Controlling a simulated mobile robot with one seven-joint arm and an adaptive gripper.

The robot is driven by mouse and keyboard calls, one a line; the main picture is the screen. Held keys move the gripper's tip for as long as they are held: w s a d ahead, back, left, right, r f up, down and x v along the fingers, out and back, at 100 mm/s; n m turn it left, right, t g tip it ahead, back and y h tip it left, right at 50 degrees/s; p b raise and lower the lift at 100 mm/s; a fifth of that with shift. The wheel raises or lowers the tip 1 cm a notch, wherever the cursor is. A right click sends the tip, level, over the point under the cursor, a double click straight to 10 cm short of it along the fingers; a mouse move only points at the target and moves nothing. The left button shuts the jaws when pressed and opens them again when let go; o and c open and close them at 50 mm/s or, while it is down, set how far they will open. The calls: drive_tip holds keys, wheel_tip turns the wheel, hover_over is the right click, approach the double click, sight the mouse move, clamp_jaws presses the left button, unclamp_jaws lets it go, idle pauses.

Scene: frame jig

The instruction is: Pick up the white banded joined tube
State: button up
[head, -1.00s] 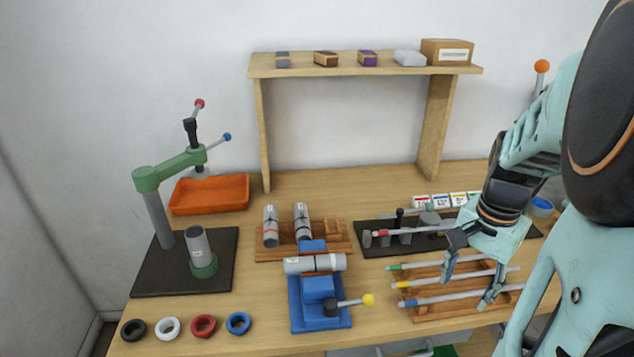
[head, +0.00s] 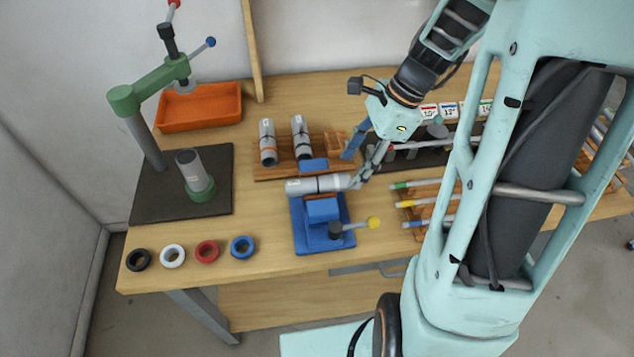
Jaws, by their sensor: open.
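A grey joined tube (head: 316,185) with a dark line around its middle lies level on the blue vise (head: 322,222). Two more grey tubes lie in the wooden rack behind it: one with an orange band (head: 268,143), one with a black band (head: 301,138). I cannot make out a white band on any of them. My gripper (head: 352,170) is open, pointing down at the right end of the tube on the vise. One finger is close to that end; I cannot tell if it touches. Nothing shows between the fingers.
A green press (head: 150,90) with an upright tube (head: 193,172) stands at left, in front of an orange tray (head: 200,108). Several rings, including a blue one (head: 242,246), lie along the front edge. A yellow-knobbed lever (head: 374,223) juts from the vise.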

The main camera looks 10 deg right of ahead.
sight(347, 176)
drive_tip(key=x, duration=0.5)
drive_tip(key=shift+w+d+f, duration=0.15)
drive_tip(key=shift+w+d, duration=0.05)
drive_tip(key=shift+w, duration=0.05)
clamp_jaws()
